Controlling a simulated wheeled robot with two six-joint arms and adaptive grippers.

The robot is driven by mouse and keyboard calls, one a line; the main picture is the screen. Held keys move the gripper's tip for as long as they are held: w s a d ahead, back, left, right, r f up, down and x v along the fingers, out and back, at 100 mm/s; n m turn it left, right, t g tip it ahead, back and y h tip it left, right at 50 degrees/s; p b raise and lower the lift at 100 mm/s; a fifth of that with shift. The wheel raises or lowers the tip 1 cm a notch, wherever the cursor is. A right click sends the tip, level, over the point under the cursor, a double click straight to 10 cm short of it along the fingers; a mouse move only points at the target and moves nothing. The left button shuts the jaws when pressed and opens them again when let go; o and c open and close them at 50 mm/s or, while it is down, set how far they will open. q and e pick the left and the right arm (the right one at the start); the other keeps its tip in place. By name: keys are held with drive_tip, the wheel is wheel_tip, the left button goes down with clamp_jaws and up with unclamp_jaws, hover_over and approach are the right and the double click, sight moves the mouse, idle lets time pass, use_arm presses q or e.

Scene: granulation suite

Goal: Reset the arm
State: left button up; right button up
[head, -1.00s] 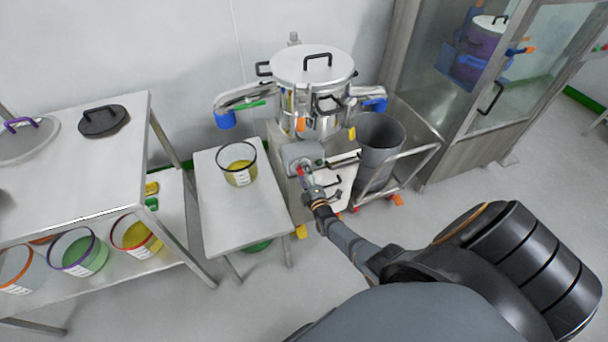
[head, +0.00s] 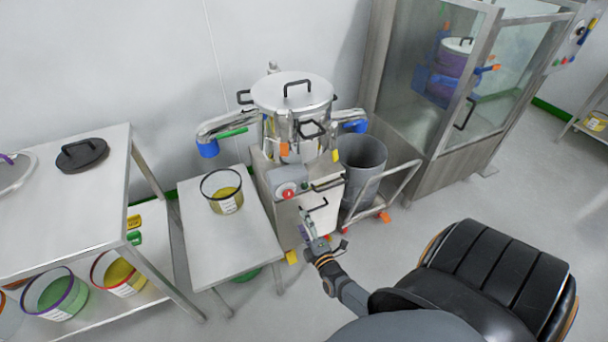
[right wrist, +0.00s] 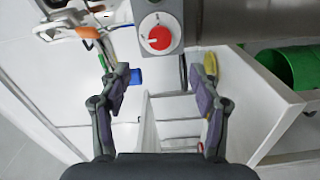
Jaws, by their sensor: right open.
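My right gripper (head: 314,240) is in front of the steel machine, low near its front panel. In the right wrist view its two fingers (right wrist: 165,98) are spread apart with nothing between them. The machine's control box (head: 286,188) carries a red knob, which also shows beyond the fingertips in the right wrist view (right wrist: 157,36). The gripper is apart from the knob. My left gripper is not in view.
A lidded steel vessel (head: 292,92) sits on the machine. A grey bin (head: 362,165) stands on a cart at its right. A small table (head: 235,248) with a yellow-filled tub (head: 222,190) stands at its left. Open floor lies at the right.

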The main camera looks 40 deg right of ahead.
idle(0.4)
drive_tip(key=s+a+f+m+g+y+p, duration=0.2)
drive_tip(key=s+f+m+g, duration=0.15)
drive_tip(key=s+f, duration=0.5)
drive_tip(key=s+a+f+m+g+y+p, duration=0.1)
drive_tip(key=s+a+f+m+g, duration=0.15)
drive_tip(key=s+f+g, duration=0.6)
drive_tip(key=s+f+m+g, duration=0.2)
drive_tip(key=s+f, duration=0.3)
drive_tip(key=s, duration=0.5)
drive_tip(key=s+a+f+m+g+p, duration=0.1)
drive_tip(key=s+f+m+g, duration=0.1)
drive_tip(key=s+f+m, duration=0.3)
drive_tip(key=s, duration=0.4)
drive_tip(key=shift+s+a+f+y+p, duration=0.2)
drive_tip(key=shift+s+y+p, duration=0.1)
drive_tip(key=shift+s, duration=0.1)
